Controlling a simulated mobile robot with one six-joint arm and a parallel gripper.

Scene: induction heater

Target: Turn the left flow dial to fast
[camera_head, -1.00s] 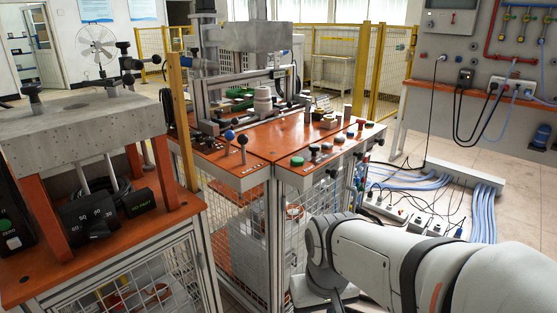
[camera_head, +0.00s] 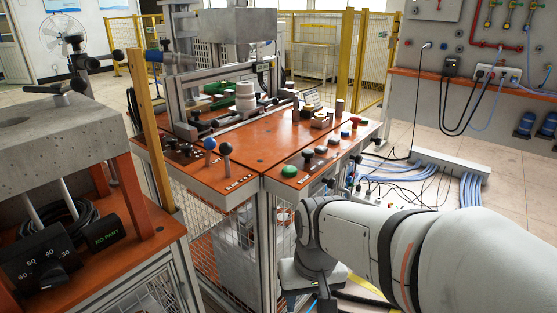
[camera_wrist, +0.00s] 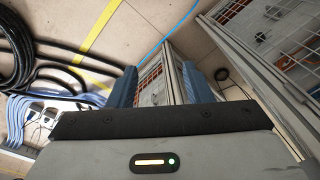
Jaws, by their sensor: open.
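No dial marked as a flow dial can be made out for certain. A black dial box (camera_head: 40,258) with white numbers sits on the orange bench at the left in the head view; whether it is a flow dial I cannot tell.
An orange workbench (camera_head: 245,150) with levers and a green button (camera_head: 289,171) stands left of my arm. Cables (camera_head: 415,174) and power strips lie on the floor behind it. A grey wall panel (camera_head: 452,43) with sockets stands at the right. Yellow fencing (camera_head: 372,65) closes the back.

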